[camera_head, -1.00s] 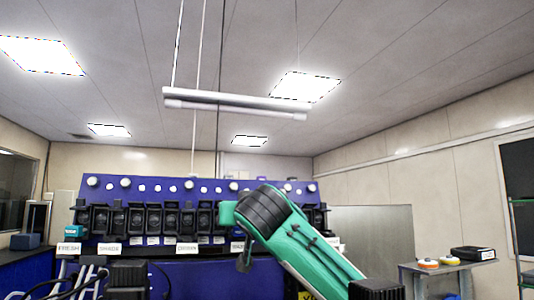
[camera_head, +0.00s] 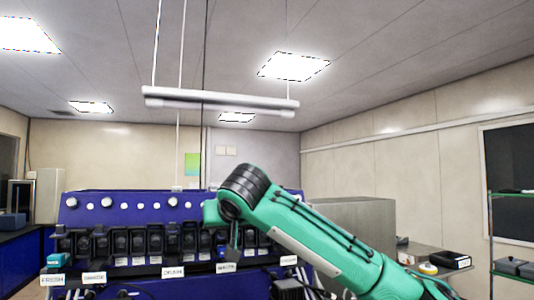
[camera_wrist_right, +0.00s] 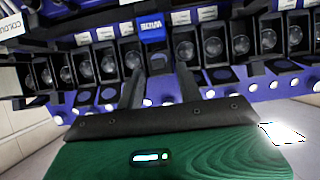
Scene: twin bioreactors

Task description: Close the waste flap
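My right gripper (camera_head: 235,252) reaches the blue panel's row of black-framed openings, by the white waste label (camera_head: 226,267). In the right wrist view the two dark fingers of my right gripper (camera_wrist_right: 161,85) stand apart, with nothing seen held between them. Just beyond them is a blue piece marked with the waste lettering (camera_wrist_right: 153,45), at one of the openings; I take it to be the waste flap. I cannot tell how far it stands open, or whether a finger touches it. My left gripper is not in view.
The blue panel (camera_head: 130,205) carries white knobs and several black-framed openings (camera_head: 138,240) close on both sides of the gripper. More round-holed openings (camera_wrist_right: 213,45) show in the right wrist view. A side table (camera_head: 440,262) stands at the right.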

